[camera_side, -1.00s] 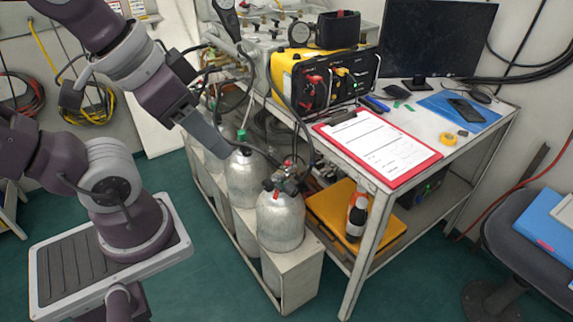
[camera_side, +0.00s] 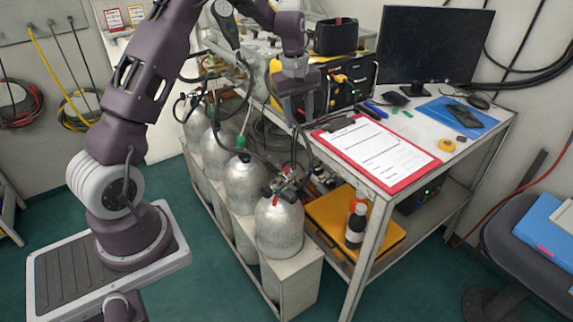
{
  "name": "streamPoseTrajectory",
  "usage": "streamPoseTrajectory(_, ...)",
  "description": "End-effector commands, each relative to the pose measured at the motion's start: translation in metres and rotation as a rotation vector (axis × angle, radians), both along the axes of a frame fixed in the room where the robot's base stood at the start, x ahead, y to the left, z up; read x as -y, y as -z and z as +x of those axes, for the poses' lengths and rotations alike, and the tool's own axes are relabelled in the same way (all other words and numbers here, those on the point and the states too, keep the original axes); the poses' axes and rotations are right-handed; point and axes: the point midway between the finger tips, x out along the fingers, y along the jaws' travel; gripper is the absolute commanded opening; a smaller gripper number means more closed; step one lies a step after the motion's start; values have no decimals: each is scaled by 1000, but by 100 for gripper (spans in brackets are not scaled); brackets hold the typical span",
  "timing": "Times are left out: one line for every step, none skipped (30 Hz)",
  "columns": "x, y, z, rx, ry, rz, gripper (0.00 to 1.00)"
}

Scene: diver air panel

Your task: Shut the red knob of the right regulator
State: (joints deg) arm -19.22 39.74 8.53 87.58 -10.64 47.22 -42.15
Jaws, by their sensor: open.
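The regulator (camera_side: 287,183) with small red parts sits on top of the front silver cylinder (camera_side: 279,228), right of the other cylinders. A red knob (camera_side: 290,168) seems to be at its top, but it is too small to tell how far it is turned. My gripper (camera_side: 302,112) is open and points down, above the regulator and apart from it. It is in front of the yellow air panel (camera_side: 350,82) in this view and hides the panel's left part, including its red fittings.
More cylinders stand in the rack, one with a green top (camera_side: 241,142). Black hoses run near the regulator. The cart's top holds a red clipboard (camera_side: 375,152) and a monitor (camera_side: 432,45).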

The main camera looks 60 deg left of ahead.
Motion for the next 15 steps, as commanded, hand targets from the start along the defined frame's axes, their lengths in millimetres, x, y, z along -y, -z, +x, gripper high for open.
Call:
streamPoseTrajectory(-22,40,6,-38,-88,-11,41)
streamPoseTrajectory(-32,60,9,-53,-136,-15,41)
streamPoseTrajectory(-44,85,11,-70,-192,-20,41)
streamPoseTrajectory(-51,100,11,-81,-229,-22,41)
streamPoseTrajectory(-57,113,11,-90,-258,-24,41)
streamPoseTrajectory(-63,127,10,-101,-289,-25,41)
streamPoseTrajectory(-66,135,9,-106,-306,-27,41)
streamPoseTrajectory(-68,141,9,-109,-318,-28,41)
streamPoseTrajectory(-69,147,8,-113,-328,-29,41)
streamPoseTrajectory(-70,151,8,-114,-332,-29,41)
streamPoseTrajectory(-70,156,8,-116,-334,-29,41)
streamPoseTrajectory(-70,163,8,-115,-334,-29,41)
streamPoseTrajectory(-70,168,7,-116,-333,-29,41)
streamPoseTrajectory(-69,175,7,-117,-333,-30,41)
streamPoseTrajectory(-70,183,8,-115,-332,-30,41)
